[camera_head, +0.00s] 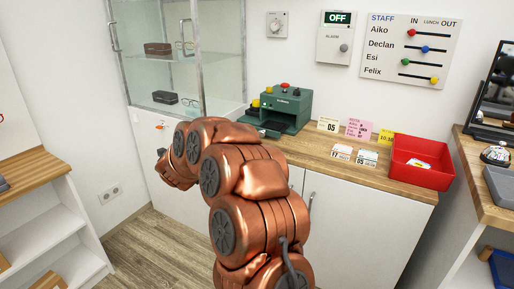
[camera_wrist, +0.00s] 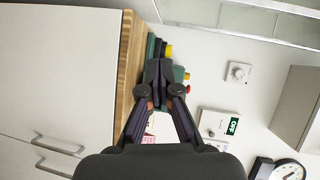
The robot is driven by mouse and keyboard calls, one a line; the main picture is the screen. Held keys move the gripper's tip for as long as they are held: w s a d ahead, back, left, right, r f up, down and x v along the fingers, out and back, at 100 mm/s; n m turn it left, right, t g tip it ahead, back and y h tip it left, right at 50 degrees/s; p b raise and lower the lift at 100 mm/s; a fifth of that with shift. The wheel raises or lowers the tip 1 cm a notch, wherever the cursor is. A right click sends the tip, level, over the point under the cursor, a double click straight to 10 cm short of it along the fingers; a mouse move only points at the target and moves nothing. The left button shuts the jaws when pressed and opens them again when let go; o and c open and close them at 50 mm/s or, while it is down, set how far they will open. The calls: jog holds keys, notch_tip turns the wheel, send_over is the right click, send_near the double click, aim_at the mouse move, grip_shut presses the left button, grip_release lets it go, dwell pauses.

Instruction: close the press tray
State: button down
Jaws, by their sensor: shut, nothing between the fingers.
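The green press (camera_head: 287,108) stands on the wooden counter, with a red knob and a yellow part on it. A dark flat piece, apparently its tray (camera_head: 270,131), sticks out low at its front; my arm hides part of this area. In the wrist view, turned on its side, the press (camera_wrist: 179,74) shows behind my gripper (camera_wrist: 158,66). The fingers are together and empty, in front of the press. They cover most of it, and I cannot tell whether they touch it. In the head view my copper arm hides the fingers.
A glass cabinet (camera_head: 178,60) stands left of the press. Cards (camera_head: 328,124) and a red bin (camera_head: 420,163) occupy the counter to its right. White cupboard doors (camera_head: 333,215) with handles lie below. The alarm box (camera_head: 335,45) hangs on the wall above.

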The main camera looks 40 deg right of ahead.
jog(key=s+d+f+m+g+h+b, duration=0.1)
jog(key=s+d+f+m+g+h, duration=0.25)
jog(key=d, duration=0.25)
jog(key=s+d+f+m+g+h+b, duration=0.2)
jog(key=s+d+f+m, duration=0.15)
jog(key=d, duration=0.25)
send_near(261, 135)
jog(key=shift+g, duration=0.35)
jog(key=x, duration=0.6)
jog(key=shift+w+r, duration=0.15)
jog(key=shift+w, duration=0.1)
jog(key=shift+w+d, duration=0.2)
jog(key=shift+d, duration=0.3)
